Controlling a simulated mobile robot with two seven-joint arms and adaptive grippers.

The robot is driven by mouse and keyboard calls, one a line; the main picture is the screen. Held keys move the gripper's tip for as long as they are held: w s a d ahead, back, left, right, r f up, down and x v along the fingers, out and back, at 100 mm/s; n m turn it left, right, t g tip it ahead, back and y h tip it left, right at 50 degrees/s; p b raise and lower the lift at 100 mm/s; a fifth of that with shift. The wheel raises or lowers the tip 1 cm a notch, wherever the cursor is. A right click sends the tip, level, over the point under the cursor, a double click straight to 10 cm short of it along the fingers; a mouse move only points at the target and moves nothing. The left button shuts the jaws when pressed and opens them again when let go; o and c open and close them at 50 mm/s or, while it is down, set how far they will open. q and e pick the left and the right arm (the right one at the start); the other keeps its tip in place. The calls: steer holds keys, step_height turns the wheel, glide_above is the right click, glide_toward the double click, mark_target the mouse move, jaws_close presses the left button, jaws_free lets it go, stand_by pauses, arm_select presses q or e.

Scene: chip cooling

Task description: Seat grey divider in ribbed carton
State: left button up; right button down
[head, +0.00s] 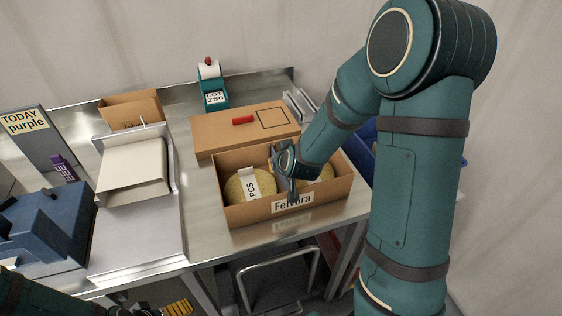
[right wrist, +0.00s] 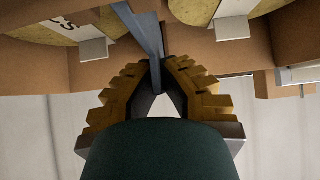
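The open brown carton (head: 238,213) with a "Felvora" label stands on the steel table in the head view. My right gripper (head: 291,190) reaches down into its middle. In the right wrist view its ribbed yellow fingers (right wrist: 156,68) are closed on the grey divider (right wrist: 147,32), a thin plate. The divider stands between two round yellowish packs, the left one (head: 234,188) labelled "PCS". The arm hides part of the right pack (head: 326,173). The divider's lower edge and any slots are hidden. Yellow finger pads of my left gripper (head: 178,309) show at the bottom edge, mostly cut off.
A closed brown box or lid (head: 215,138) with a red strip lies behind the carton. A teal "LOT 250" dispenser (head: 213,88) stands at the back. A white tray-like box (head: 133,170) and a dark blue machine (head: 45,232) are left. Bare steel lies left of the carton.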

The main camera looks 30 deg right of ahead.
steer(key=shift+f+b, duration=0.85)
steer(key=shift+f, duration=0.15)
steer(key=c, duration=1.1)
jaws_free()
steer(key=shift+o, duration=0.2)
steer(key=shift+s+r, duration=0.1)
steer(key=v, duration=1.1)
steer(key=shift+s+r, duration=0.25)
steer(key=shift+r, duration=0.05)
steer(key=shift+a, duration=0.1)
